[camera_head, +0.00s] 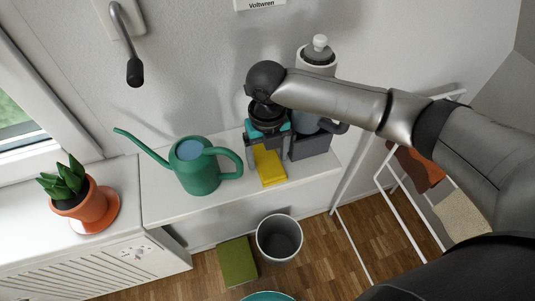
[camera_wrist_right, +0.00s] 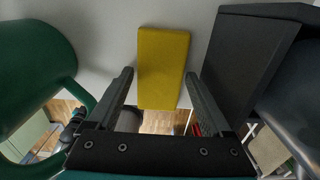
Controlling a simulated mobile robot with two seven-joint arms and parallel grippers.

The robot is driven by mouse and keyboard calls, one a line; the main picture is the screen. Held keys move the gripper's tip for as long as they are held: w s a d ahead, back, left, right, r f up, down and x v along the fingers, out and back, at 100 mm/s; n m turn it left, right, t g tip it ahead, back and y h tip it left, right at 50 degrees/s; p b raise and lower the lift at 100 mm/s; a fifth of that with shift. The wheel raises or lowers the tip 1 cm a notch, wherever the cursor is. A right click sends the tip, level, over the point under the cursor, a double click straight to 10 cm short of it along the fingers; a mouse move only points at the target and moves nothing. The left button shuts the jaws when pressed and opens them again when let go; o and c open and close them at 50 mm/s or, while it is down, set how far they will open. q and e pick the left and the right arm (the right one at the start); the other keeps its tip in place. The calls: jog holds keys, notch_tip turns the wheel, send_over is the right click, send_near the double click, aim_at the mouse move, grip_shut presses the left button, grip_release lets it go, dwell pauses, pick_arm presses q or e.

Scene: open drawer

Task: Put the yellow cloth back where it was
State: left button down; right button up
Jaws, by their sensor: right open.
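The yellow cloth (camera_head: 269,167) lies flat on the white ledge, its lower end at or slightly past the front edge. In the right wrist view the cloth (camera_wrist_right: 162,68) shows as a yellow rectangle just beyond the fingers and roughly between them. My right gripper (camera_wrist_right: 160,95) is open, with nothing seen between its fingers. In the head view the gripper (camera_head: 262,140) is above the ledge at the upper end of the cloth, its fingers mostly hidden by the wrist. My left gripper is not in view.
A green watering can (camera_head: 196,168) stands close left of the cloth. A dark grey box (camera_head: 312,147) stands close right, with a white-capped bottle (camera_head: 318,58) behind. A potted plant (camera_head: 82,198) is at far left. A bin (camera_head: 279,240) stands on the floor below.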

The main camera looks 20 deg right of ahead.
aim_at(267, 159)
notch_tip(267, 159, up, 12)
jog(key=p, duration=0.1)
dwell(1.6)
